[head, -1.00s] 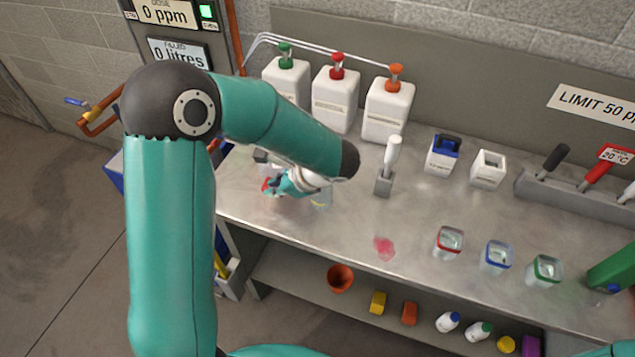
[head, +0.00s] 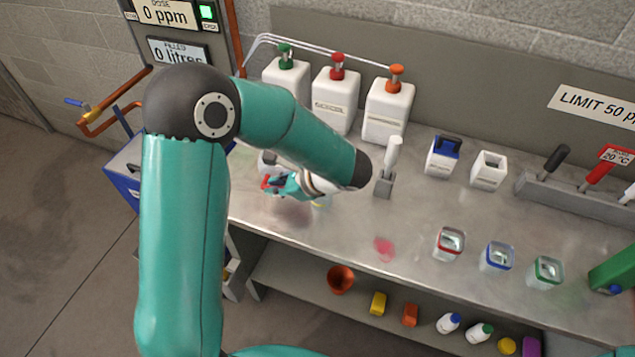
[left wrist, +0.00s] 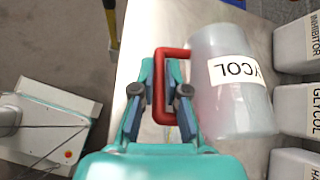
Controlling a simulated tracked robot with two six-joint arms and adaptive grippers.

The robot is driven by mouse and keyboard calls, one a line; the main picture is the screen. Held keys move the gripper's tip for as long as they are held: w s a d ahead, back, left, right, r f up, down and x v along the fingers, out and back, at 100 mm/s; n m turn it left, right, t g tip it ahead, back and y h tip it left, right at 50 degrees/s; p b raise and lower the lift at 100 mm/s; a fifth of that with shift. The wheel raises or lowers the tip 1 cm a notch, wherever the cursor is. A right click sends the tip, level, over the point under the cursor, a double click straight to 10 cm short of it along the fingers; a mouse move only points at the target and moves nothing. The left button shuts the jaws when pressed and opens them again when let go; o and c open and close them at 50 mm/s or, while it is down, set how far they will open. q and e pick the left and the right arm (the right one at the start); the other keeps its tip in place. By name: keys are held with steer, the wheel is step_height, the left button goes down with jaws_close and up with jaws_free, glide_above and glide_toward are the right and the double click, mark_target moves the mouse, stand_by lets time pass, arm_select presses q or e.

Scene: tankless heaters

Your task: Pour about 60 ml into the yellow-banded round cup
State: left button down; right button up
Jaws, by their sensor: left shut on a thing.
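My left gripper (head: 278,184) is over the left part of the steel bench. In the left wrist view it (left wrist: 163,92) is shut on the red handle of a translucent whitish jug (left wrist: 232,105) labelled GLYCOL. In the head view only part of the jug (head: 267,164) shows behind my gripper, so its tilt and its gap to the bench are unclear. A small yellow edge (head: 321,203), perhaps the yellow-banded round cup, shows just below my wrist; the rest is hidden. I cannot see any liquid flowing. My right gripper is not in view.
Three white pump bottles (head: 336,101) stand at the back. A white-handled tool in a grey holder (head: 384,187) stands right of my wrist. Red-, blue- and green-rimmed square cups (head: 497,258) stand at the front right. A pink patch (head: 384,248) marks the bench.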

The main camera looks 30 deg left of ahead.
arm_select(q)
steer(key=shift+w+d+r+y, duration=0.15)
steer(key=shift+d+y, duration=0.15)
steer(key=shift+d, duration=0.2)
stand_by(0.8)
steer(key=shift+r+y+b, duration=0.2)
steer(key=shift+y+b, duration=0.1)
steer(key=shift+y, duration=0.1)
stand_by(1.0)
